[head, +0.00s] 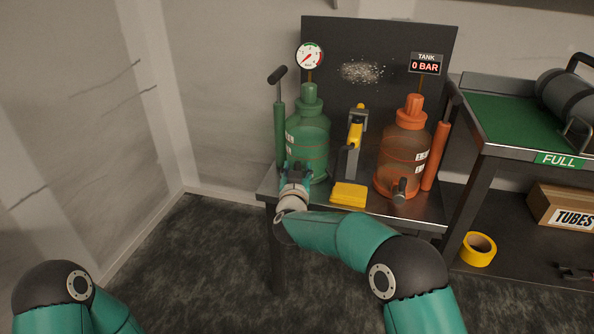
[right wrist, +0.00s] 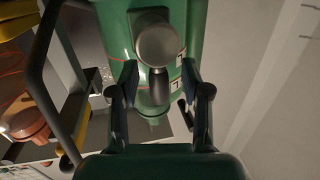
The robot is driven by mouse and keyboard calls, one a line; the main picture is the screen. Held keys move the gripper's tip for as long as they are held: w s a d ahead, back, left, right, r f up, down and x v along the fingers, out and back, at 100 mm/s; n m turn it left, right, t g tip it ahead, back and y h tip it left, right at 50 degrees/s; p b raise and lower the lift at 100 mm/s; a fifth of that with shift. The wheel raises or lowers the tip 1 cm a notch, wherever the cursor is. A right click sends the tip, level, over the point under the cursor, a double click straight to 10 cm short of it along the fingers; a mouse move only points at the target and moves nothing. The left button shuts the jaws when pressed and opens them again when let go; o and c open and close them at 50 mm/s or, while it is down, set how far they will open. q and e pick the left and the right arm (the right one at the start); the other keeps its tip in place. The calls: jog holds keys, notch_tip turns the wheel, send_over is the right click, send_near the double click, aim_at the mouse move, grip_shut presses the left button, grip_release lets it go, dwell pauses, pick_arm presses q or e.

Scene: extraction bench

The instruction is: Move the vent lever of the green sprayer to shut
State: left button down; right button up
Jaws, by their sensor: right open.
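The green sprayer (head: 308,142) stands at the left end of the metal bench, with a round gauge (head: 309,55) above it. In the right wrist view the green body (right wrist: 115,30) fills the upper middle. A round grey valve end (right wrist: 156,42) with a short dark lever (right wrist: 158,85) shows in front of it. My right gripper (head: 296,174) is at the sprayer's lower front and hides this valve in the head view. In the right wrist view the gripper (right wrist: 158,74) is open, one finger on each side of the lever; contact is unclear. My left gripper is out of view.
An orange sprayer (head: 402,160) with its own grey valve (head: 399,190) stands to the right. A green pump (head: 280,130) stands left of the green sprayer. The tank display (head: 426,64) reads 0 BAR.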

jog(key=s+a, duration=0.1)
jog(key=s, duration=1.1)
jog(key=shift+a+r, duration=0.2)
jog(key=shift+r, duration=0.15)
jog(key=shift+w+d, duration=0.1)
